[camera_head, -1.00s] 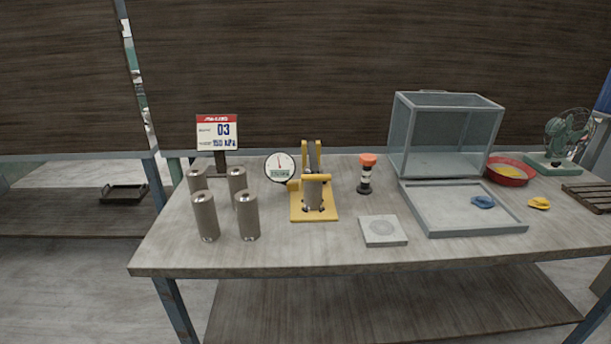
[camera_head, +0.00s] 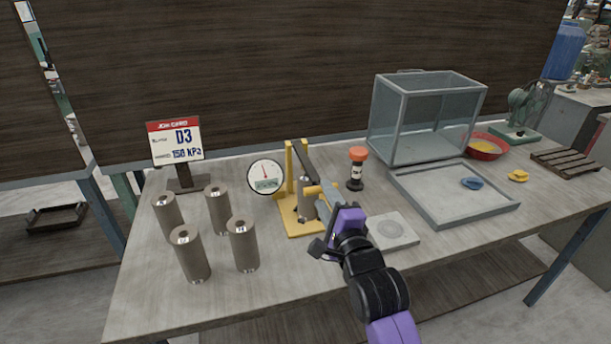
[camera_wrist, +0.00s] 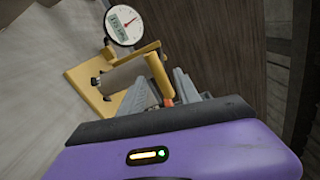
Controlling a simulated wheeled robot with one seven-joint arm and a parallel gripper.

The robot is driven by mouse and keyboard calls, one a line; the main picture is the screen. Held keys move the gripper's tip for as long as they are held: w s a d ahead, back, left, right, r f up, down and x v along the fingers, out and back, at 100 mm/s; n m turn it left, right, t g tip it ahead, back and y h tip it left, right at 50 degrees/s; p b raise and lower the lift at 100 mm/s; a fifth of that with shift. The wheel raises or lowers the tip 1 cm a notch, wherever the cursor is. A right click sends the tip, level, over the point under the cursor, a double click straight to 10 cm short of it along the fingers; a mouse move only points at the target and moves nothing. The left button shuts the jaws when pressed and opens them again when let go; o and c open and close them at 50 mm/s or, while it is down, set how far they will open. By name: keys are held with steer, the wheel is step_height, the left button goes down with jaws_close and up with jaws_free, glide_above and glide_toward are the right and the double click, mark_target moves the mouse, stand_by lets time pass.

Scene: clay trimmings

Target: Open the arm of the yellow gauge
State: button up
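The yellow gauge (camera_head: 297,226) stands on the table, with a yellow base, upright posts and a white round dial (camera_head: 266,177) at its left. A grey cylinder (camera_head: 306,204) stands in it; it also shows in the wrist view (camera_wrist: 122,76). My gripper (camera_head: 328,208) is at the front right of the gauge, low over the table. In the wrist view its fingers (camera_wrist: 164,88) are apart, on either side of the arm's end. Whether both fingers touch it cannot be told.
Several grey cylinders (camera_head: 243,245) stand left of the gauge, before a job card (camera_head: 175,142). An orange-capped bottle (camera_head: 356,170) stands behind my gripper. A pale square plate (camera_head: 393,231), a grey tray (camera_head: 452,216) and a glass case (camera_head: 427,115) are to the right.

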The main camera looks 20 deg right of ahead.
mark_target(315, 178)
steer(key=w, duration=0.7)
steer(key=shift+w+p, duration=0.2)
steer(key=shift+p, duration=0.1)
steer(key=shift+c, duration=0.2)
jaws_close()
stand_by(1.0)
